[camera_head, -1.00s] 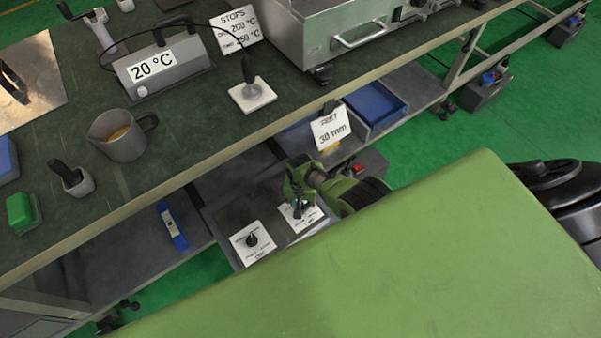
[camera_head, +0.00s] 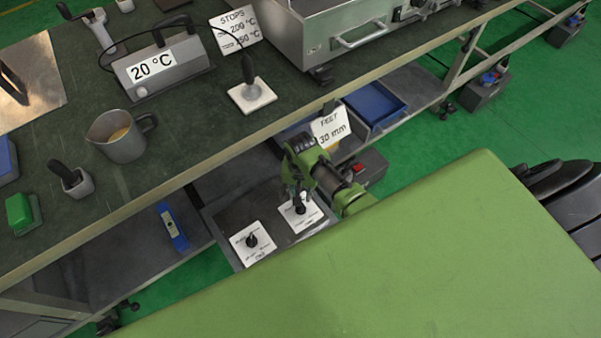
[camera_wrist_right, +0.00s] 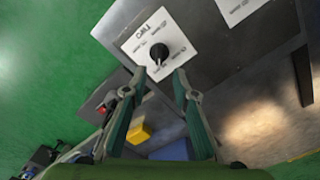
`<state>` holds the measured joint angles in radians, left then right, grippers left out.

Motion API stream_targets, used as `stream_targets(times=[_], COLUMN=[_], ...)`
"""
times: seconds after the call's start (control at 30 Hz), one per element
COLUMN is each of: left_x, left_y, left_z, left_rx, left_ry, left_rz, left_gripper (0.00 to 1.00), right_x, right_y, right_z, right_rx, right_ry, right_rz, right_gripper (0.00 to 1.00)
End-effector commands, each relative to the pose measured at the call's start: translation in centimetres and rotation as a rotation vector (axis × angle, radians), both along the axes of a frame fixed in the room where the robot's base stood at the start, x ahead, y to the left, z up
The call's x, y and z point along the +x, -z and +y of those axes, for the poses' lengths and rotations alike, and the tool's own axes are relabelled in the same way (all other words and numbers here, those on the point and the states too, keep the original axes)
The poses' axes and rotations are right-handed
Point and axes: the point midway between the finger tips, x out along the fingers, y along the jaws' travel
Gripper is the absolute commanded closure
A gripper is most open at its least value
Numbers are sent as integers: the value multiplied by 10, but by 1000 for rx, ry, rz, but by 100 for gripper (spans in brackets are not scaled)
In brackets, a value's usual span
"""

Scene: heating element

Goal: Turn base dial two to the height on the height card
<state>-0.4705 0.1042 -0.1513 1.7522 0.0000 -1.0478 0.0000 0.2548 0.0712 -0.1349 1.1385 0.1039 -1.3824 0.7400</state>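The height card (camera_head: 332,126) hangs at the bench edge and reads "FEET 30 mm". Below it, two black dials on white plates sit on a grey base: a left dial (camera_head: 252,241) and a right dial (camera_head: 300,208). The plate lettering is too small to tell which is dial two. My right gripper (camera_head: 297,191) is just above the right dial. In the right wrist view a black dial (camera_wrist_right: 158,52) with a white pointer mark lies just beyond the fingertips. The right gripper's fingers (camera_wrist_right: 160,73) are apart with nothing between them. My left gripper is not in view.
The bench edge (camera_head: 170,184) overhangs behind the dials. A blue tray (camera_head: 376,104) and a grey box with a red button (camera_head: 366,168) are near the right arm. A blue level (camera_head: 172,227) lies left of the base.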

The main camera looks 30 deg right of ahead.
Motion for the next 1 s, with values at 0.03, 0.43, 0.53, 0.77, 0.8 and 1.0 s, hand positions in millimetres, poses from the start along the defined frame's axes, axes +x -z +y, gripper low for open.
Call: stream_targets(times=[0.03, 0.43, 0.53, 0.77, 0.8, 1.0], left_x=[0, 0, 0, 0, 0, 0], left_y=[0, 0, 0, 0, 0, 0], left_z=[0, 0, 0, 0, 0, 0], left_rx=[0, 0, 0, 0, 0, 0], left_ry=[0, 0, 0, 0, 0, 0], left_rz=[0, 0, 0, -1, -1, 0], left_gripper=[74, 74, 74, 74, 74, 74], right_x=[0, 0, 0, 0, 0, -19], right_y=[-7, -24, -24, -24, -24, -12], right_z=[0, 0, 0, 0, 0, 0], right_rx=[0, -1, -1, -1, -1, -5], right_ry=[0, 0, 0, 0, 0, -63], right_rz=[-2, 1, 1, 1, 1, -11], right_gripper=[74, 74, 74, 74, 74, 74])
